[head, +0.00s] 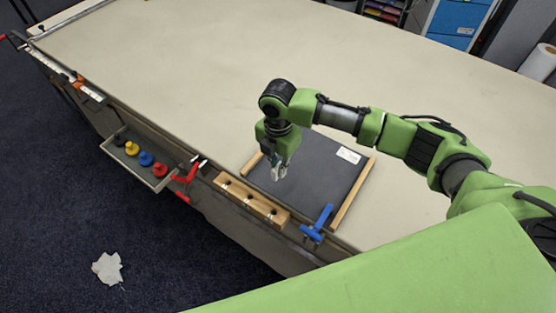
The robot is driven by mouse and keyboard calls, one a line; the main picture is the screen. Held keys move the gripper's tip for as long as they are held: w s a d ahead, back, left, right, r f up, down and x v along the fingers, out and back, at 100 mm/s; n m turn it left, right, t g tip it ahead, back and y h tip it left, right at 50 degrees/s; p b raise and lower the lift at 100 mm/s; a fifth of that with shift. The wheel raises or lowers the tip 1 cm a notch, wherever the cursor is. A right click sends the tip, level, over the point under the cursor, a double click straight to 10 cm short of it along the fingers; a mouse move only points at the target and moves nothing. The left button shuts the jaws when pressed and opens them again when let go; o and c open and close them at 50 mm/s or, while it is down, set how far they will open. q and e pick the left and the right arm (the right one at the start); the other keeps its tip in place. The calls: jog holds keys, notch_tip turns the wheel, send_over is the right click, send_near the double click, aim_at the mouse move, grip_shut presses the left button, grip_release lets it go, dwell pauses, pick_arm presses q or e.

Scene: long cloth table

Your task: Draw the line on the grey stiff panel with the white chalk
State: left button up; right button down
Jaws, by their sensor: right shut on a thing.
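The grey stiff panel (325,172) lies flat on the cloth table near its front edge, between two wooden strips. A small white label sits near its far right corner. No drawn line can be made out on the panel. My right gripper (278,173) points down over the panel's left part and is shut on a small pale thing, apparently the white chalk. The chalk is mostly hidden between the fingers, and I cannot tell whether it touches the panel. My left gripper is not in view.
A wooden block (250,198) with several holes sits at the table's front edge. A blue clamp (317,224) is right of it. A tray (139,163) with coloured knobs and red clamps hang left. The table (200,70) behind the panel is clear.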

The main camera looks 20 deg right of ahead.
jog(key=shift+f, duration=0.2)
notch_tip(320, 180, down, 6)
jog(key=b, duration=0.7)
jog(key=shift+w+r, duration=0.1)
jog(key=shift+r, duration=0.05)
jog(key=shift+f, duration=0.45)
dwell(0.5)
jog(key=shift+w+d+r, duration=0.1)
jog(key=shift+w+d, duration=0.5)
jog(key=shift+d, duration=0.15)
jog(key=shift+d, duration=0.1)
jog(key=shift+w+d, duration=0.65)
jog(key=shift+d, duration=0.15)
jog(key=shift+w+d, duration=0.1)
